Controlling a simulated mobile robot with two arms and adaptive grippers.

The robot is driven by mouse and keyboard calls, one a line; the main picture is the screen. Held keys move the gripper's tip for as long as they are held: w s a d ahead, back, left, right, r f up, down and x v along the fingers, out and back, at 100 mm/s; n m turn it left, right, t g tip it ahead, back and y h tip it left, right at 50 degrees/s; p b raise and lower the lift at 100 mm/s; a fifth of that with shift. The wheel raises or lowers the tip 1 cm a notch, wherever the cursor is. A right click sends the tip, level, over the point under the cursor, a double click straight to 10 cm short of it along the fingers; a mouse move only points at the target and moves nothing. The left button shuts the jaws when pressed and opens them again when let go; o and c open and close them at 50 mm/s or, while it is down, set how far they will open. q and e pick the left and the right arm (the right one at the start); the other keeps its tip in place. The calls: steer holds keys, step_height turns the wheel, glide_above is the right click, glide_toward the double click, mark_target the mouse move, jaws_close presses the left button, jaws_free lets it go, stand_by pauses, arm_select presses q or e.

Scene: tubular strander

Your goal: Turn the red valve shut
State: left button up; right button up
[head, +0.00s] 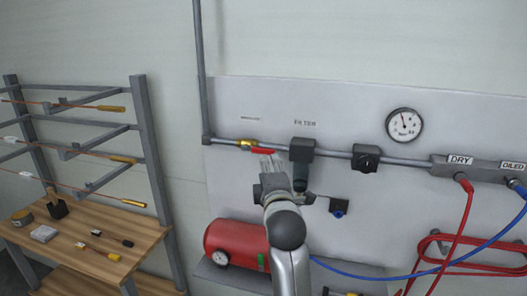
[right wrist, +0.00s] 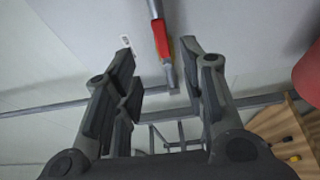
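The red valve handle (head: 263,150) sits on a brass valve body (head: 241,143) in the grey pipe along the wall panel. The handle lies roughly along the pipe. My right gripper (head: 268,160) is just below and in front of the handle, fingers pointing toward it. In the right wrist view the red handle (right wrist: 161,38) shows beyond the gap between the spread fingers of the right gripper (right wrist: 158,58). The fingers are open with nothing between them, and I cannot tell the exact distance to the handle. My left gripper is not in view.
A filter block (head: 302,150) and a black regulator (head: 366,158) sit on the pipe right of the handle. A pressure gauge (head: 404,124) is above. A red tank (head: 232,241) is below. A wooden bench (head: 78,254) and rack stand at left.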

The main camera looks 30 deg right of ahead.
mark_target(264, 153)
steer(key=p+x, duration=0.3)
steer(key=x, duration=0.5)
steer(key=shift+w+d, duration=0.15)
steer(key=shift+w, duration=0.2)
steer(key=shift+x, duration=0.75)
steer(key=shift+f, duration=0.1)
steer(key=shift+c, duration=0.4)
jaws_close()
